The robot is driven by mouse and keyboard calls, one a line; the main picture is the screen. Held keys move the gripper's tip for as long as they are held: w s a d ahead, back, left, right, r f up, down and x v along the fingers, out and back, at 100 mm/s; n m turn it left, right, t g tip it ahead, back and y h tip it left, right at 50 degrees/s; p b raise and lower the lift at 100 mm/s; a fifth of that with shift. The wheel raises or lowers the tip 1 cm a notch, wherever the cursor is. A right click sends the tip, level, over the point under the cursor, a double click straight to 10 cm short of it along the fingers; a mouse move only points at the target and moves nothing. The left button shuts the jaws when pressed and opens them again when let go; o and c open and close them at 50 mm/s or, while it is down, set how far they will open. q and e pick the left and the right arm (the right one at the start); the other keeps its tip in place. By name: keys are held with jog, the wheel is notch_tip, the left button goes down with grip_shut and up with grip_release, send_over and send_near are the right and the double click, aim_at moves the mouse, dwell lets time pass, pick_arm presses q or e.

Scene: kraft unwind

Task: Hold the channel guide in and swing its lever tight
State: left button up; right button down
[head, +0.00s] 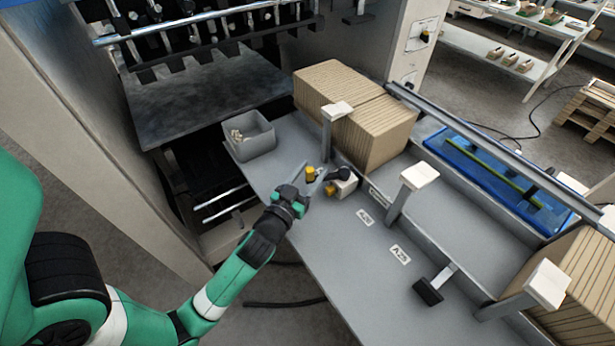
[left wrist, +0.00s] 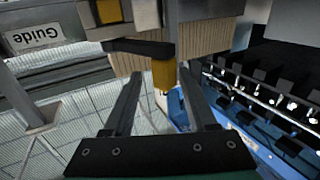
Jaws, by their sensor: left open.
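The channel guide appears to be the small pale block with yellow and black parts (head: 346,186) beside the upright paper stack on the grey bench. A black-ended lever (head: 341,173) sits at its top. A yellow knob (head: 311,172) stands out on its left side; in the left wrist view the yellow knob (left wrist: 163,73) hangs under a dark bar (left wrist: 138,47). My left gripper (head: 308,181) is open at the guide's left side. In the left wrist view its fingers (left wrist: 160,72) lie either side of the knob, with gaps showing. My right gripper is not in view.
A grey bin (head: 249,137) with small pale pieces stands behind the gripper. Kraft stacks (head: 357,112) stand at the back and lower right (head: 575,285). White-topped posts (head: 419,176) line the channel. A black-ended handle (head: 429,291) sticks out at the front. The bench before the labels is clear.

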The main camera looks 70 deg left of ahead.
pick_arm(q)
jog(key=b+v, duration=0.3)
jog(key=v, duration=0.8)
jog(key=shift+w+d+f+b, duration=0.1)
jog(key=shift+f+b, duration=0.1)
jog(key=shift+b, duration=0.1)
jog(key=shift+s+d+r, duration=0.1)
jog(key=shift+s+r, duration=0.1)
jog(key=shift+s, duration=0.05)
